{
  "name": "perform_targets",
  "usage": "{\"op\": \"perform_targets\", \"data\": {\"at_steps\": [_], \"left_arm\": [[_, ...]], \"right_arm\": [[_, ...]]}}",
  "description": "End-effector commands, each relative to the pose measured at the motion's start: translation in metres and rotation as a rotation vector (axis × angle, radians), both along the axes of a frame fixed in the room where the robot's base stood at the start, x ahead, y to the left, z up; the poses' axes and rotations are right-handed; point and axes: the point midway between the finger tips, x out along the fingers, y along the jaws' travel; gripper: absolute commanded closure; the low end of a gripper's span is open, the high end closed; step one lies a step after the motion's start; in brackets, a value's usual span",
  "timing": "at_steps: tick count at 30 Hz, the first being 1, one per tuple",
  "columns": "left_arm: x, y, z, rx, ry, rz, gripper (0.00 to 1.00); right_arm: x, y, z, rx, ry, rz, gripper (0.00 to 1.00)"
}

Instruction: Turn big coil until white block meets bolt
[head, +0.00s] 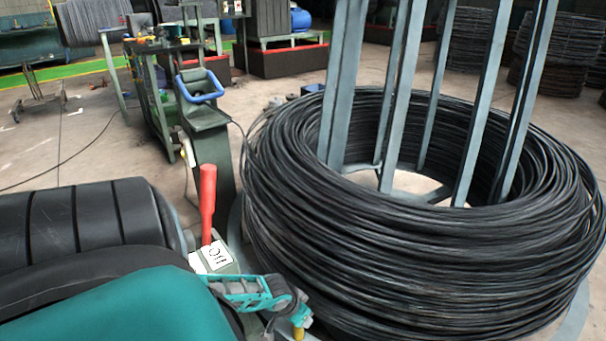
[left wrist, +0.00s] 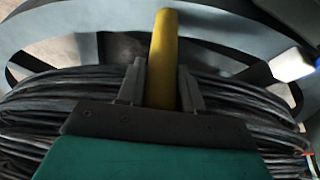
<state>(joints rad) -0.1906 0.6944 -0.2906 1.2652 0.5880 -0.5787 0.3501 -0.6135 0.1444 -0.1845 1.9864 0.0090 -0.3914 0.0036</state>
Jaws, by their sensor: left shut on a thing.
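The big coil (head: 420,220) is a thick ring of black wire around grey uprights, filling the right half of the head view. My left gripper (head: 298,322) is low at the coil's near left side, by a yellow peg (head: 299,333). In the left wrist view the yellow peg (left wrist: 163,50) stands between the fingers of my left gripper (left wrist: 160,82), which is shut on it. Wire strands show on both sides. A white block (left wrist: 293,65) is at the right edge of that view, on or by the grey ring. I cannot make out the bolt. My right gripper is not in view.
A red lever (head: 208,203) with a white "Off" label (head: 217,254) stands left of the coil, close to my arm. A green machine with a blue handle (head: 199,86) is behind it. Open floor (head: 60,150) lies at the left.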

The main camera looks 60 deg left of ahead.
Motion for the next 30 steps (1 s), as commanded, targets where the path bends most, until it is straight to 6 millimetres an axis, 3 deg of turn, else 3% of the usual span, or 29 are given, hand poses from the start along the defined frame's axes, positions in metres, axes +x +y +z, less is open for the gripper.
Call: {"op": "perform_targets", "data": {"at_steps": [1, 8, 9, 15, 25, 30], "left_arm": [[-0.004, 0.008, -0.002, 0.017, 0.011, 0.002, 1.00], [-0.004, 0.012, -0.001, 0.025, 0.013, 0.002, 1.00], [-0.004, 0.013, -0.001, 0.026, 0.012, 0.002, 0.61], [-0.004, 0.012, 0.000, 0.025, 0.011, 0.003, 0.43], [-0.003, 0.009, 0.001, 0.018, 0.007, 0.003, 0.43], [-0.009, 0.007, 0.018, 0.018, 0.009, 0.000, 0.43]], "right_arm": [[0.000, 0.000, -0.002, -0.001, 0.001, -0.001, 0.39], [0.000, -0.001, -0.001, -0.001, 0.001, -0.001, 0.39], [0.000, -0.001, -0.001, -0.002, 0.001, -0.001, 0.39], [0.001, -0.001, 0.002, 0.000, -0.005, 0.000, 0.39], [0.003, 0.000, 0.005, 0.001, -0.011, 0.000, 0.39], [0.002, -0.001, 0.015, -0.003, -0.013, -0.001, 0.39]]}}
